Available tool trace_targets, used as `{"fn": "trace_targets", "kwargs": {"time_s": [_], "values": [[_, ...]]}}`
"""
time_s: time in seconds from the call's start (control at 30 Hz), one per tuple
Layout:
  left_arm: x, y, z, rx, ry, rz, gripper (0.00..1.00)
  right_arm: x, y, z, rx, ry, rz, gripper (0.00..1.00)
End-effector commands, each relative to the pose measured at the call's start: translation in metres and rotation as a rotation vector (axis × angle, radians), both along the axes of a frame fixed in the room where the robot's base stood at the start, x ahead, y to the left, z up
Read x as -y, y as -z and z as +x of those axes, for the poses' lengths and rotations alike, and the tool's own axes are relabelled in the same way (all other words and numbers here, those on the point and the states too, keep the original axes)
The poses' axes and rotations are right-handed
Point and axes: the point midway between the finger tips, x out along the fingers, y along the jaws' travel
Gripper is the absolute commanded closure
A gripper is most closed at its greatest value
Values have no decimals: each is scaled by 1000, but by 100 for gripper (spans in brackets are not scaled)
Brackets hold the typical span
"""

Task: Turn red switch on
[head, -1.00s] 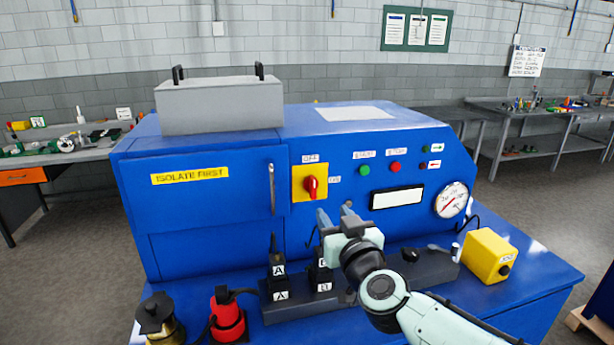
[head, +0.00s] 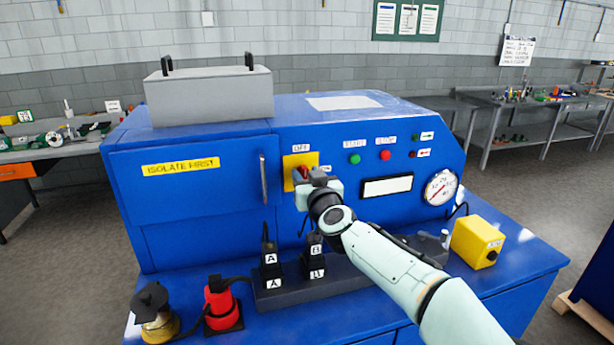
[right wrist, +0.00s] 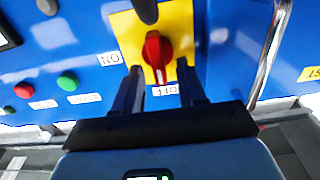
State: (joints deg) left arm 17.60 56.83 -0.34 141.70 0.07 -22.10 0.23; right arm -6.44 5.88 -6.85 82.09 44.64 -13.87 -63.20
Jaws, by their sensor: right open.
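The red switch (right wrist: 157,50) is a rotary knob on a yellow plate (head: 290,161) on the front of a blue machine. In the right wrist view, turned upside down, its handle lies roughly in line with the OFF label (right wrist: 166,90). The ON label (right wrist: 110,58) sits to one side. My right gripper (right wrist: 158,68) is open, with one finger on each side of the knob; contact is not clear. In the head view my right gripper (head: 304,177) hides most of the knob. My left gripper is not in view.
A green button (head: 355,158) and a red button (head: 386,155) are right of the switch. A door handle (head: 263,180) is to its left. Black plugs (head: 313,257), a red plug (head: 222,303) and a yellow box (head: 478,242) stand on the ledge below.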

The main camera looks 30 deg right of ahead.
Motion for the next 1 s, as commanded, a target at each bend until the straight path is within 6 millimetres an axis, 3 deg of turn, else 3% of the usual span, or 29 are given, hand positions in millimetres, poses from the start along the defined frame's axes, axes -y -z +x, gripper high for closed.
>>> {"fn": "trace_targets", "kwargs": {"time_s": [0.27, 0.37, 0.4, 0.77, 1.0], "values": [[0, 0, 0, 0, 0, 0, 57, 1, 0, 1, 1, 1, 0, 63], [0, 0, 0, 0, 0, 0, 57, 1, 0, 1, 1, 1, 0, 95], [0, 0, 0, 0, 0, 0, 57, 1, 0, 1, 1, 1, 0, 100], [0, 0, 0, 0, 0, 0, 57, 1, 0, 1, 8, 1, 31, 100], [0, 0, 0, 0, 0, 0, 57, 3, 0, 0, 39, 1, 157, 100]]}}
